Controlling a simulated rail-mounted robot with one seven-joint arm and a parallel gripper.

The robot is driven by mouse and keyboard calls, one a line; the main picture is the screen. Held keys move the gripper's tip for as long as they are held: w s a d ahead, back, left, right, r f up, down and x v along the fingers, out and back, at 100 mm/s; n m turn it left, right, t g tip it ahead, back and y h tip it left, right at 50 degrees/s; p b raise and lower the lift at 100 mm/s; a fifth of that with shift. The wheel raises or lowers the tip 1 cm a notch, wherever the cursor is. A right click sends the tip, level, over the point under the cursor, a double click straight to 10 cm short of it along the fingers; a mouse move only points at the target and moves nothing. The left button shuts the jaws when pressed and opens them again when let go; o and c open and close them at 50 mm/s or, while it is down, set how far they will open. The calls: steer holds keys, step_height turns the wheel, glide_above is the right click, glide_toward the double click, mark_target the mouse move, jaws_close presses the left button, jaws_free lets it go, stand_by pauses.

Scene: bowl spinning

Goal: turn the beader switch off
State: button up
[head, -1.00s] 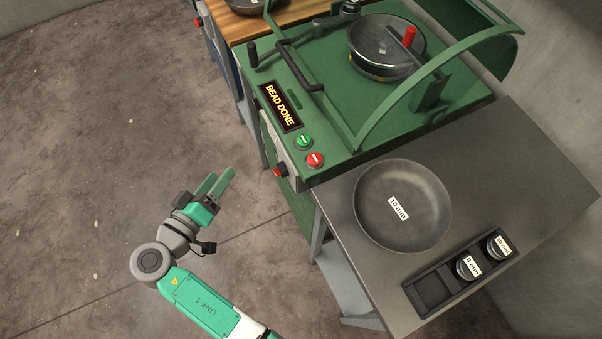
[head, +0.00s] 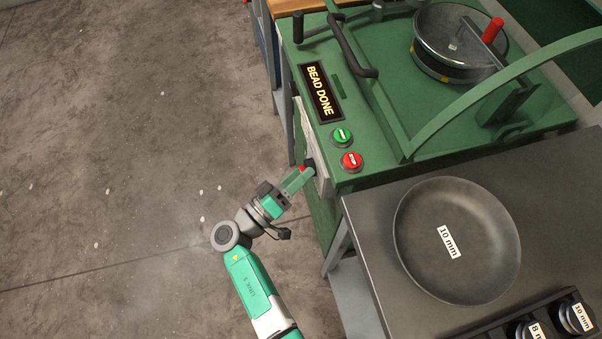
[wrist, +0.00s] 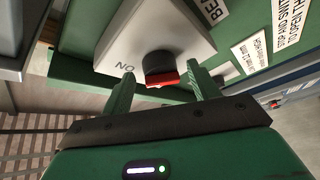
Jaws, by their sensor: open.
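The beader switch is a black rotary knob with a red bar (wrist: 160,68) on a pale switch box (wrist: 150,32) on the side of the green beader (head: 375,140). An upside-down "ON" marking (wrist: 125,67) shows left of the knob in the wrist view. My gripper (wrist: 161,76) is open, with one green finger on each side of the knob. I cannot tell whether the fingers touch it. In the head view my gripper (head: 302,176) is at the switch box, and its fingers partly hide the knob.
The beader's display (head: 320,90) reads "BEAD DONE". A green button (head: 341,137) and a red button (head: 351,161) are on its top near the switch. A grey table with a bowl-shaped pan (head: 458,270) labelled "10 mm" stands right.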

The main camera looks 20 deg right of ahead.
steer(key=shift+w+d, duration=0.1)
steer(key=shift+d, duration=0.2)
steer(key=shift+r, duration=0.1)
steer(key=c, duration=0.9)
